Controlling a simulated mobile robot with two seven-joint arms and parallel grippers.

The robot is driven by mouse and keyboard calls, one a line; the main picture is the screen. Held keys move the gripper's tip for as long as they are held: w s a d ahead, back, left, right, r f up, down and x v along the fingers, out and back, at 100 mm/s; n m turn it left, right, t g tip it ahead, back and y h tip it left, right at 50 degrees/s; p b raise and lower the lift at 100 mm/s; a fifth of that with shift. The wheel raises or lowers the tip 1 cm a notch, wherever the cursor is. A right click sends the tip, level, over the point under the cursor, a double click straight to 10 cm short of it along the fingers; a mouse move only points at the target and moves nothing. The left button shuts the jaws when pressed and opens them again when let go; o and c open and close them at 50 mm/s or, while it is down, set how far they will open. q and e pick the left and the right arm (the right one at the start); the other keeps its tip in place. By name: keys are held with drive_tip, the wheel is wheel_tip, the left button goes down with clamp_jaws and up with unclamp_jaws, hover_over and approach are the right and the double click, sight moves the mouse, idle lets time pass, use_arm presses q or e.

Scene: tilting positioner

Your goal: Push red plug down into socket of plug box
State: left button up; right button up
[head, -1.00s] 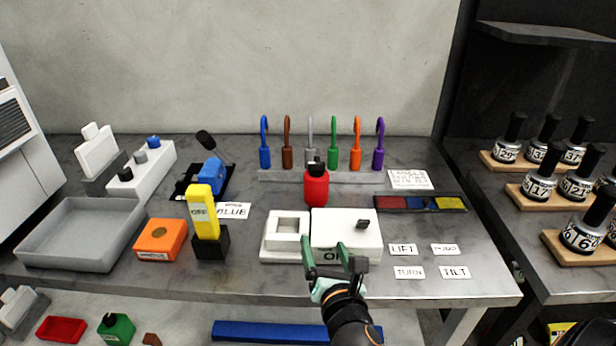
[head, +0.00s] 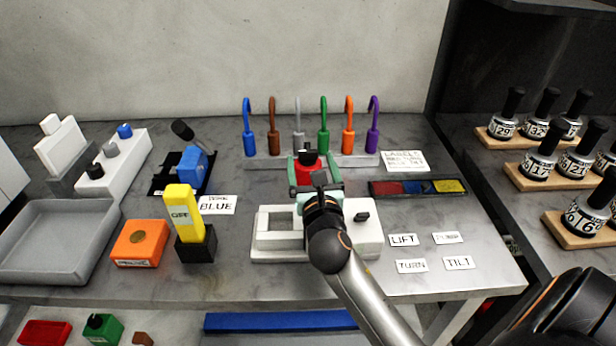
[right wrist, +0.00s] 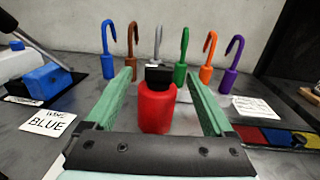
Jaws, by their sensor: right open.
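A red cylinder (head: 306,161) with a black top stands upright behind the white box (head: 374,240). It is the only plug-like red thing I see, and it also shows in the right wrist view (right wrist: 157,108). My right gripper (head: 316,166) is open, with one green finger on each side of the red cylinder. In the right wrist view (right wrist: 159,75) gaps show between it and both fingers. The white box has a square opening at its left and a small black knob at its right. I cannot tell which thing is the plug box. My left gripper is not in view.
Several coloured hooked rods stand in a rack (head: 262,161) at the back. A white block with knobs (head: 125,160), an orange box (head: 139,244), a yellow piece in a black base (head: 195,247) and a grey tray (head: 58,240) stand left. Label cards (head: 411,265) lie front right.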

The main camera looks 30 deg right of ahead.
sight(308, 154)
drive_tip(key=shift+x, duration=2.4)
drive_tip(key=shift+f, duration=0.15)
clamp_jaws()
